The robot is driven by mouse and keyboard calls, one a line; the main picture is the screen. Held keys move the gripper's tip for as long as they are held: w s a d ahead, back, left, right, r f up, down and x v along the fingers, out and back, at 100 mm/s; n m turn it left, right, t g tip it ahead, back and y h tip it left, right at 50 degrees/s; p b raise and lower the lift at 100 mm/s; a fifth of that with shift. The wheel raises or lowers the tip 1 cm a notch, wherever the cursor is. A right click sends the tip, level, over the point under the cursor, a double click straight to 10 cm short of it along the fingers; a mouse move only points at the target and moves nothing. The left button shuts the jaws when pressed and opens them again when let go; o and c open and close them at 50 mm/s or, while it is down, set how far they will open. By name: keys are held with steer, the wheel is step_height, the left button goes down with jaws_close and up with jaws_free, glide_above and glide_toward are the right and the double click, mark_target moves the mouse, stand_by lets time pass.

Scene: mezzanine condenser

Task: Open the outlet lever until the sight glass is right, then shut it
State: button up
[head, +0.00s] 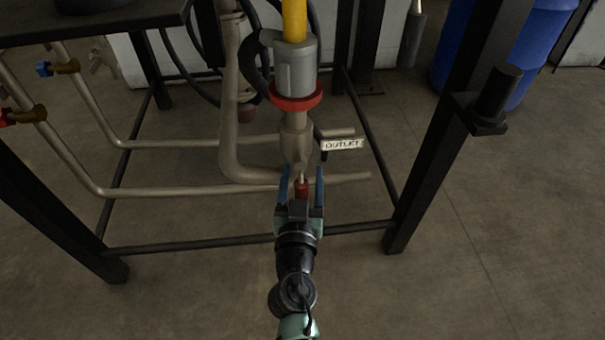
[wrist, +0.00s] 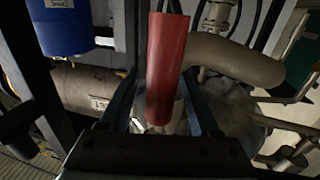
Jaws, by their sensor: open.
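The outlet lever has a red grip (head: 301,188) on a thin metal stem, below the valve body and beside the white "OUTLET" label (head: 343,144). My gripper (head: 302,177) is open, with one blue finger on each side of the red grip. In the wrist view the red grip (wrist: 166,65) stands large between the blue fingers, with gaps showing; contact cannot be seen. A yellow column (head: 294,18) rises from a grey fitting with a red ring above the valve. Its top is cut off, and I cannot tell whether it is the sight glass.
A dark metal frame (head: 190,244) surrounds the pipes, with its front bar behind my gripper. Bare pipes (head: 150,190) run left, with blue-handled (head: 44,69) and red-handled (head: 8,117) valves. A blue barrel (head: 537,45) stands back right. Floor at right is clear.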

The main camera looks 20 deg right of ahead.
steer(key=shift+w, duration=0.1)
jaws_close()
stand_by(0.3)
stand_by(1.1)
